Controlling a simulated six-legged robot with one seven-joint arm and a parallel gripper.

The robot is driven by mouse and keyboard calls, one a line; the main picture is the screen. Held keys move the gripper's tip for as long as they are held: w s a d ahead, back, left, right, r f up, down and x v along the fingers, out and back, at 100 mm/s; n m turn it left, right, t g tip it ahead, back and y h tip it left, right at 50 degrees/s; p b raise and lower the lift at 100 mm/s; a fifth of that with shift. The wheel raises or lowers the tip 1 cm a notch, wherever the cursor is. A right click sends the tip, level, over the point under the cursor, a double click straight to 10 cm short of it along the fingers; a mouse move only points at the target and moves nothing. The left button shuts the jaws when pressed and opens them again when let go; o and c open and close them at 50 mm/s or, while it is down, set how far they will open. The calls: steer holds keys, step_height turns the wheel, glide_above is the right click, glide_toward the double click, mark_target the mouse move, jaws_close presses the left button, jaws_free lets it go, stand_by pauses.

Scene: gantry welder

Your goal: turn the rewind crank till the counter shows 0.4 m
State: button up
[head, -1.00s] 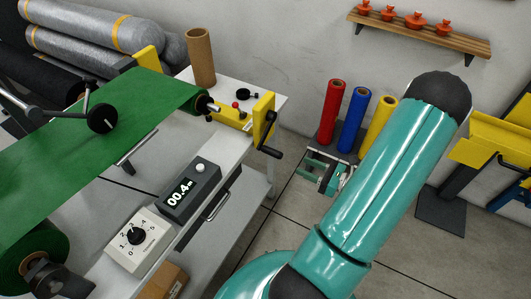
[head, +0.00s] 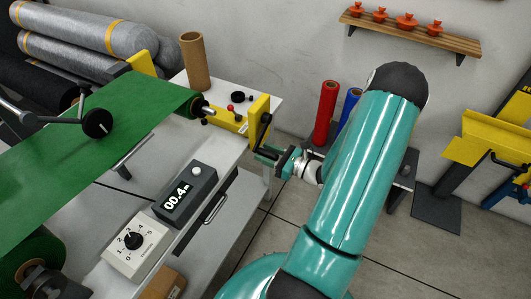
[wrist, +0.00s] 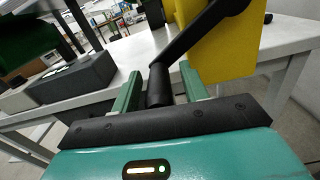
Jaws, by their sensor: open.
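The rewind crank (head: 264,129) is a black arm with a handle on the yellow end bracket (head: 256,119) of the bench. In the wrist view the crank handle (wrist: 159,86) lies between my two green fingers, with the crank arm (wrist: 200,34) rising to the upper right. My gripper (head: 267,153) is open around the handle, with a gap visible beside it. The counter (head: 186,193) is a dark grey box whose display reads 00.4 m. The handle's far side is hidden in the head view.
A dial box (head: 136,244) stands in front of the counter. A green roll of sheet (head: 110,110) crosses the bench. A cardboard tube (head: 194,62) stands at the back. Red (head: 326,112) and blue (head: 349,106) rolls stand behind my arm.

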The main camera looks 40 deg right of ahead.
steer(key=shift+w+a, duration=0.15)
steer(key=shift+w, duration=0.15)
jaws_close()
steer(key=shift+s+a+r, duration=0.1)
steer(key=shift+a+r, duration=0.1)
steer(key=shift+r, duration=0.25)
steer(key=shift+s+a+r, duration=0.1)
steer(key=shift+a+r, duration=0.1)
steer(key=shift+r, duration=0.2)
jaws_free()
steer(key=v, duration=1.3)
steer(key=shift+s, duration=0.35)
